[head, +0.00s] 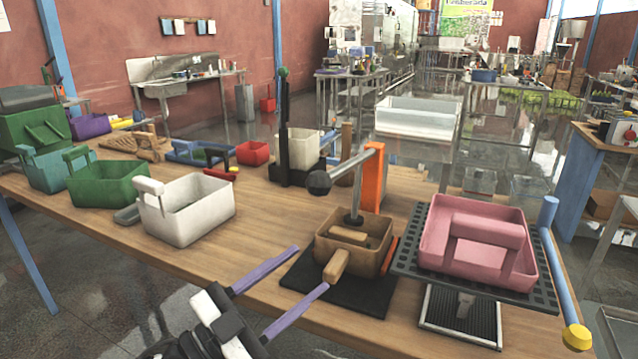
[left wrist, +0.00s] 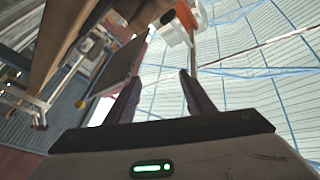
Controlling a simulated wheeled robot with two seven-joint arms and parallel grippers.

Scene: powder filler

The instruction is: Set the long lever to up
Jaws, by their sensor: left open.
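Several bars could be the long lever; I cannot tell which. A blue rod (head: 560,262) with a yellow end slants down to the front along the right side of the black tray (head: 405,262) holding a pink bin (head: 477,288). A grey arm with a dark ball (head: 319,183) slants down left from an orange post (head: 374,185) over a brown tub (head: 384,262). A black upright bar with a green ball (head: 284,73) stands behind. My left gripper (head: 313,267) is open and empty, its purple fingers left of the brown tub's handle; they show in the left wrist view (left wrist: 160,95).
The wooden table (head: 262,225) carries a white bin (head: 187,225), a green bin (head: 108,192) and other coloured containers on the left. A black mat (head: 340,300) lies under the brown tub. A ribbed dark plate (head: 459,325) lies below the black tray.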

